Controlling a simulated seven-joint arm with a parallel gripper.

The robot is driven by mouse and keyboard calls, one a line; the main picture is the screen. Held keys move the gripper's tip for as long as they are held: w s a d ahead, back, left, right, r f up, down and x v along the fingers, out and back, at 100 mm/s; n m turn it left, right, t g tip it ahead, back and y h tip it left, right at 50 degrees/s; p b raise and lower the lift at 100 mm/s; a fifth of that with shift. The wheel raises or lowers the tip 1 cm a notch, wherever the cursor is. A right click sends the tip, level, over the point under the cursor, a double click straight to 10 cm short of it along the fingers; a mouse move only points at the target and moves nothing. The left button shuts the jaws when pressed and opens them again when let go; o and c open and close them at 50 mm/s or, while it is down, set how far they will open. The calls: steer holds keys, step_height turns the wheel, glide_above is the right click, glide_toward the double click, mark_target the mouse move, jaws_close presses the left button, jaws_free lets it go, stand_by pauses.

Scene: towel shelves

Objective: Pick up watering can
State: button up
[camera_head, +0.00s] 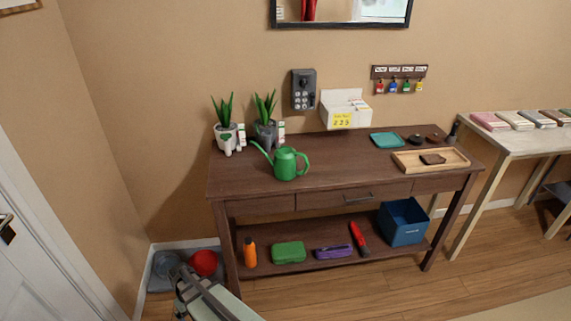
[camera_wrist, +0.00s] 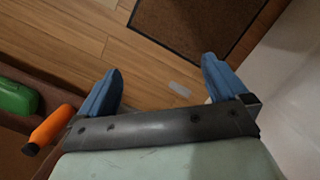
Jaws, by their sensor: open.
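The green watering can (camera_head: 285,163) stands upright on the top of the dark wooden console table (camera_head: 340,178), left of its middle. Its spout points to the left and its handle is on the right. It does not show in the wrist view. My gripper (camera_wrist: 165,82) is open in the wrist view, with its two blue fingers apart and nothing between them. It is low, over the wooden floor. In the head view my arm is at the bottom left, in front of the table and below the watering can; the fingertips are hard to make out there.
Potted plants (camera_head: 227,138) stand behind the can's spout. A wooden tray (camera_head: 430,160) is at the table's right. The lower shelf holds an orange bottle (camera_head: 250,252), also near my gripper in the wrist view (camera_wrist: 52,125), a green case (camera_head: 288,252) and a blue bin (camera_head: 403,222).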

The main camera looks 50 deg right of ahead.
steer(key=w+d+r+t, duration=0.2)
steer(key=w+d+r, duration=0.55)
steer(key=w, duration=0.35)
steer(key=w+d+r+t+h, duration=0.1)
steer(key=w+d+r, duration=0.4)
steer(key=d+r, duration=0.3)
steer(key=w+d+r+m+t, duration=0.15)
steer(key=w+d+r, duration=0.3)
steer(key=r, duration=0.55)
steer(key=w+d+r+t+h, duration=0.15)
steer(key=w+d+r, duration=0.25)
steer(key=d+r, duration=0.5)
step_height(320, 180, up, 16)
steer(key=m+g+y, duration=0.2)
steer(key=m+g, duration=0.2)
steer(key=m, duration=0.1)
glide_above(285, 150)
steer(key=shift+w+a, duration=0.1)
steer(key=shift+w, duration=0.05)
steer(key=shift+s+f, duration=0.2)
step_height(285, 150, down, 8)
steer(key=shift+f, duration=0.15)
steer(key=shift+s+f, duration=0.15)
steer(key=shift+f, duration=2.45)
